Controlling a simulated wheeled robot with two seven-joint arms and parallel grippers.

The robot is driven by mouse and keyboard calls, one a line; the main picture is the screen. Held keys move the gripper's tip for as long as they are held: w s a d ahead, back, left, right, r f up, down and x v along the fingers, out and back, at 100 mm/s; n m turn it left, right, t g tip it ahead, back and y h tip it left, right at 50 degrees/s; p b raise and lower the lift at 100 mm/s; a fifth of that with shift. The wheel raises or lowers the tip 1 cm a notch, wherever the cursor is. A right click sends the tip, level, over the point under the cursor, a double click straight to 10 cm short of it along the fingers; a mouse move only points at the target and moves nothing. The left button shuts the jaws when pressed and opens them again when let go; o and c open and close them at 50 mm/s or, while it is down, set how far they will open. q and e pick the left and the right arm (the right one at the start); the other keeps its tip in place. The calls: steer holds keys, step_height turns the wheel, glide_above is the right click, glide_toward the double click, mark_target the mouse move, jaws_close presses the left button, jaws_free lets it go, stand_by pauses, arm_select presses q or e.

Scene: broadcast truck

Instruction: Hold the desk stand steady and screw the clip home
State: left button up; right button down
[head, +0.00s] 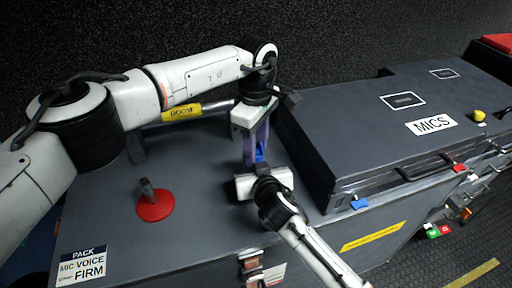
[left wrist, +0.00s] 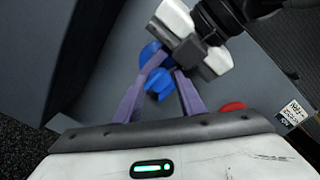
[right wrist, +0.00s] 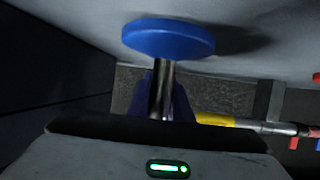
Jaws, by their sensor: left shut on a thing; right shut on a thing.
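The desk stand has a round blue base (right wrist: 168,38) and a shiny metal stem (right wrist: 163,88) in the right wrist view. My right gripper (right wrist: 168,98) is shut around the stem, and the base rests on the grey case top. My left gripper (head: 254,155), with purple fingers, reaches down over the stand from the far side.
A red-based stand (head: 154,205) is at left on the grey case (head: 200,235). A pole labelled BOOM (head: 182,112) lies behind. A raised MICS case (head: 380,135) closes off the right side.

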arm_select(q)
steer(key=m, duration=0.8)
steer(key=shift+m, duration=0.4)
steer(key=m, duration=0.6)
steer(key=o, duration=1.2)
steer(key=shift+o, duration=0.2)
step_height(320, 180, up, 12)
arm_select(e)
steer(key=c, duration=1.5)
jaws_free()
